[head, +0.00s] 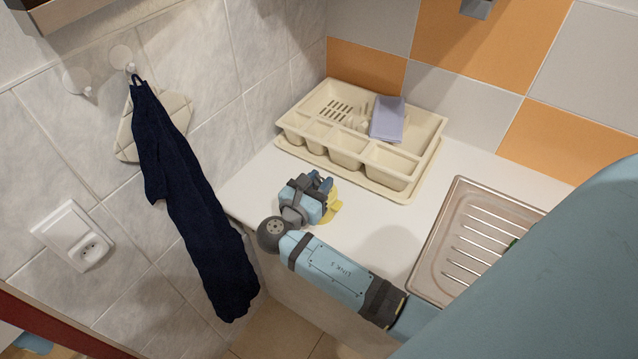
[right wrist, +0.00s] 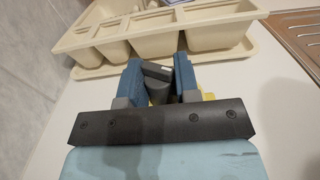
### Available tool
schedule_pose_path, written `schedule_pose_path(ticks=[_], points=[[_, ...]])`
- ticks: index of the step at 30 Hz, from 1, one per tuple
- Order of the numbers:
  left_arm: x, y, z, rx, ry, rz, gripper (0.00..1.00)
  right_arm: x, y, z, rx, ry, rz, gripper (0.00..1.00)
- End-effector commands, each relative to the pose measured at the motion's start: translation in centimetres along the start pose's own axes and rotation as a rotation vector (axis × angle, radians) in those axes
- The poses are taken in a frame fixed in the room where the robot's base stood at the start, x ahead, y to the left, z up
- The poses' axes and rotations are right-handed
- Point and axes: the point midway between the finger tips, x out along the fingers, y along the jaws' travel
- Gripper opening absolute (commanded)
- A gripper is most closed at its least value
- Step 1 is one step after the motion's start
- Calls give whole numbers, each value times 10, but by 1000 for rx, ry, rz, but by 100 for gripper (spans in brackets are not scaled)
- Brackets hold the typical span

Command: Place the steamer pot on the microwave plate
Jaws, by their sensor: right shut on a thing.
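My right gripper (head: 320,187) is over the white counter, in front of the cream dish rack. In the right wrist view its two blue fingers (right wrist: 160,80) are shut on a dark grey piece that looks like a handle (right wrist: 156,70). A yellow thing (head: 334,207) shows just beside and beneath the gripper, and a bit of it shows in the right wrist view (right wrist: 207,96). It may be the steamer pot, but the gripper hides most of it. I cannot tell whether it touches the counter. No microwave plate is in view. My left gripper is not in view.
The dish rack (head: 428,140) stands at the back with a lilac item (head: 387,119) in it. A metal drainboard (head: 452,218) lies to the right. The counter's left edge is close to the gripper.

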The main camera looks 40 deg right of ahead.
Motion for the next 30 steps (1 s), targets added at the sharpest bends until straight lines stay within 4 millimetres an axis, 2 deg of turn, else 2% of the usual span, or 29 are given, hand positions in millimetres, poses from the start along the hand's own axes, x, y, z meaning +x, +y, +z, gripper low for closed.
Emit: schedule_pose_path(ticks=[5,8,21,27,30], points=[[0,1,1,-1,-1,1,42,0,0,14,4,-1,0,0],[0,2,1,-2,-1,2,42,0,0,30,7,-1,0,0],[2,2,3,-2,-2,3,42,0,0,152,9,-1,0,0],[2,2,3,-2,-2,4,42,0,0,186,7,-1,0,0],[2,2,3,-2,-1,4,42,0,0,195,5,-1,0,0]])
